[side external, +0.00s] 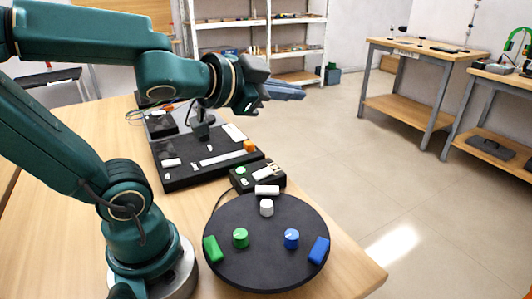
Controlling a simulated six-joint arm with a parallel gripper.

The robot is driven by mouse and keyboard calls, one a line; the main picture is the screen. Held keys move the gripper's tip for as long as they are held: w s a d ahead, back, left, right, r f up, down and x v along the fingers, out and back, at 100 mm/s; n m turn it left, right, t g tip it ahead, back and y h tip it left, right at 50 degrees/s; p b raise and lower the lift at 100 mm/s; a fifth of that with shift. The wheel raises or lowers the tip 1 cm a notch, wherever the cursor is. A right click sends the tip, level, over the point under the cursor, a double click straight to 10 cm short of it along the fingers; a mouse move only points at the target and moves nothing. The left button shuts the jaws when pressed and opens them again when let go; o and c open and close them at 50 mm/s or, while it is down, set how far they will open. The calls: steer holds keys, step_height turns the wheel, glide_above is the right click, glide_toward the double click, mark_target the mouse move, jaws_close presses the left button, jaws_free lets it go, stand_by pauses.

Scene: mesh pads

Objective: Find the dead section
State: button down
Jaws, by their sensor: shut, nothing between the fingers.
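My gripper (290,92) is at the upper middle, shut and empty, pointing right, raised above the table. A black panel (185,183) lies on the wooden table below and left of it, with several white pieces, a long white strip (221,157) and an orange block (249,146). A small black box (272,183) with a green button (240,170) and white parts is in front of it. A round black disc (262,275) at the front carries a green knob (240,238), white knob (266,208) and blue knob (291,239), each near a matching coloured block. I cannot tell any dead section.
The wooden table (345,270) is bare at the front right of the disc. A thin cable runs between the small box and the disc. White shelves (235,24) and workbenches (425,47) stand farther back, across open floor (335,140).

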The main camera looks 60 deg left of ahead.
steer(key=s+d+f+n+g+h, duration=0.2)
steer(key=s+d+f+n+g, duration=0.2)
steer(key=s+d+f+g, duration=0.2)
steer(key=s+f+g, duration=0.2)
steer(key=s+f, duration=0.2)
steer(key=s, duration=0.2)
steer(key=shift+g+h, duration=0.3)
steer(key=shift+h, duration=0.1)
stand_by(1.4)
steer(key=w+r+m+t+y, duration=0.2)
steer(key=w+r+m+y, duration=0.1)
steer(key=w, duration=0.4)
steer(key=w+d+f+m+t+h, duration=0.1)
steer(key=d+m, duration=0.3)
steer(key=d, duration=0.4)
steer(key=shift+d+m+t+h, duration=0.3)
steer(key=shift+m+h, duration=0.1)
steer(key=shift+h, duration=0.1)
